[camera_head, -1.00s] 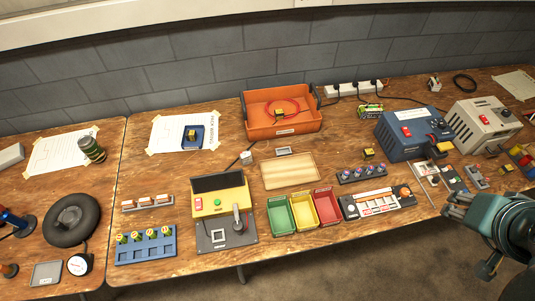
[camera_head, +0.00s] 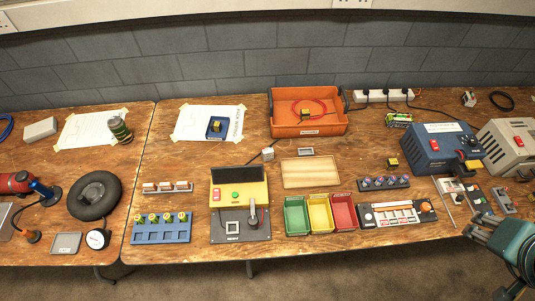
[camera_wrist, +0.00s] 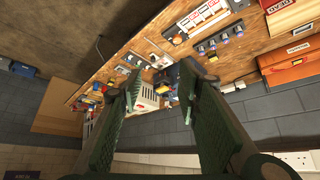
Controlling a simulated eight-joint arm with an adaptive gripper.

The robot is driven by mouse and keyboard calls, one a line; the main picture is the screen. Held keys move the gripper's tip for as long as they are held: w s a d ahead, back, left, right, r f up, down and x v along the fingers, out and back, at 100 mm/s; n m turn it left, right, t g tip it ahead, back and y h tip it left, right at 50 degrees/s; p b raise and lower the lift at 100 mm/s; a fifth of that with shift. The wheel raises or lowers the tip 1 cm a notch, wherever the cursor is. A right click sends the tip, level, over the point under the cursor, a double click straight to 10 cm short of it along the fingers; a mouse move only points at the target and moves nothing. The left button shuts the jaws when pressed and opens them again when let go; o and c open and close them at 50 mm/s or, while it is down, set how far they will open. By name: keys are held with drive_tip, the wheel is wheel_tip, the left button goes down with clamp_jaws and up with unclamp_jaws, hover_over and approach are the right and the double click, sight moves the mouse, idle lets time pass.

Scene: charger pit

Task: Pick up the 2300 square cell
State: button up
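Several small yellow-and-black square cells are in the head view. One (camera_head: 217,126) sits in a blue tray on the taped paper. One (camera_head: 305,113) is in the orange bin (camera_head: 332,129). One (camera_head: 393,162) stands on the bare table by the blue charger (camera_head: 428,157). Another yellow block (camera_head: 470,154) is at the blue charger's front. Their labels are too small to read, so I cannot tell which is the 2300. My gripper (camera_head: 482,227) is at the right, by the table's front edge. In the wrist view my gripper (camera_wrist: 160,86) is open and empty, apart from all cells.
Green, yellow and red bins (camera_head: 296,229) stand near the front edge. A wooden tray (camera_head: 310,173) lies behind them. The yellow tester (camera_head: 254,193) and a blue rack (camera_head: 160,237) are left of them. A grey charger (camera_head: 508,146) stands at the right.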

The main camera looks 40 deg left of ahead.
drive_tip(key=shift+o, duration=0.8)
drive_tip(key=w+a+f+n+g+y, duration=0.2)
drive_tip(key=w+a+n, duration=0.25)
drive_tip(key=a, duration=0.65)
drive_tip(key=w+a+f+n+g+y, duration=0.3)
drive_tip(key=w+a+n, duration=0.15)
drive_tip(key=a, duration=0.65)
drive_tip(key=w+a+f+n+g+y, duration=0.2)
drive_tip(key=w+a+n, duration=0.25)
drive_tip(key=a, duration=0.65)
drive_tip(key=n+g+y+b, duration=0.2)
drive_tip(key=n+g, duration=0.7)
drive_tip(key=n, duration=0.4)
approach(272, 149)
drive_tip(key=x, duration=0.3)
drive_tip(key=shift+r, duration=0.1)
drive_tip(key=shift+s+a+f+n, duration=0.25)
drive_tip(key=shift+s+a+f, duration=0.1)
drive_tip(key=shift+f, duration=0.05)
